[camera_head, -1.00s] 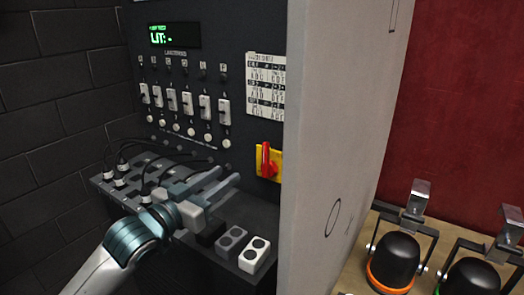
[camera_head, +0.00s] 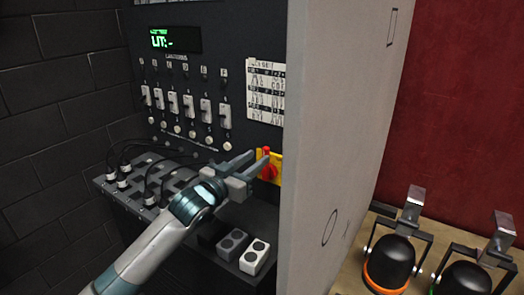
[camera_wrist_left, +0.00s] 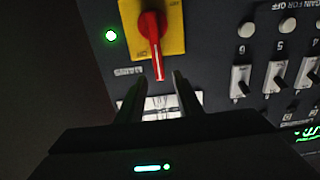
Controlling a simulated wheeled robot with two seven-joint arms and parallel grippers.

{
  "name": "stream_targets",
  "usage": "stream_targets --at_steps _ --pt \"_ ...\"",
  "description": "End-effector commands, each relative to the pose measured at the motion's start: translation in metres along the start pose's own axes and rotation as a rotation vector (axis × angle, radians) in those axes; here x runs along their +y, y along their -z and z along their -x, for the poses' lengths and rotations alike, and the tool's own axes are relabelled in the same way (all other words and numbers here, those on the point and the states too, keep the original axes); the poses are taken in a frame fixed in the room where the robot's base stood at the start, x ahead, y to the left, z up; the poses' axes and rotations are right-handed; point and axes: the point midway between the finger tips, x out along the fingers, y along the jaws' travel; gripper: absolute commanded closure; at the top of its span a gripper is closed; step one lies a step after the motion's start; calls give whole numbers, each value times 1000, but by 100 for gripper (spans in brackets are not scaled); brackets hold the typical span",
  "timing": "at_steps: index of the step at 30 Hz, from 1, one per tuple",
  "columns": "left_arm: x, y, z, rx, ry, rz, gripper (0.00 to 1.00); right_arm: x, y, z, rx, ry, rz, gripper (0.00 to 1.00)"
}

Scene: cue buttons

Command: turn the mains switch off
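The mains switch is a red rotary handle (camera_head: 267,152) on a yellow plate (camera_head: 279,166), low on the dark panel beside the pale upright board. In the left wrist view, where the lettering is upside down, the red handle (camera_wrist_left: 152,42) lies nearly upright in the picture on its yellow plate (camera_wrist_left: 174,14). My left gripper (camera_head: 258,162) is open in front of the switch and partly covers it. In the wrist view the gripper's two fingers (camera_wrist_left: 157,84) stand apart, with the handle's end between their tips; contact cannot be told. My right gripper is not in view.
The pale board (camera_head: 335,140) stands close right of the switch. The panel has several white toggles (camera_head: 189,106), a printed chart (camera_head: 266,88) and a green display (camera_head: 175,40). A ledge below carries cables and pedal-like boxes (camera_head: 254,257). A green light (camera_wrist_left: 111,35) glows beside the switch.

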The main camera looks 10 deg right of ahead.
Motion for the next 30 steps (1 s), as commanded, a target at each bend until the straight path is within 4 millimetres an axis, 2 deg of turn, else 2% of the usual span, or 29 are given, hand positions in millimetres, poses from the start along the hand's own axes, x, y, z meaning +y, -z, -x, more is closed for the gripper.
stream_targets --at_steps 3,9,23,27,30 --pt "1 2 -17 -2 0 -1 67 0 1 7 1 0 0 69" --pt "0 1 -35 0 0 0 67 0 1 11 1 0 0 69" --pt "1 0 -42 0 -1 -1 67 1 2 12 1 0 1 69" --pt "1 0 -41 0 -1 0 98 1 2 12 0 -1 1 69" --pt "1 0 -41 0 -1 0 100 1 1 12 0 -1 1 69"
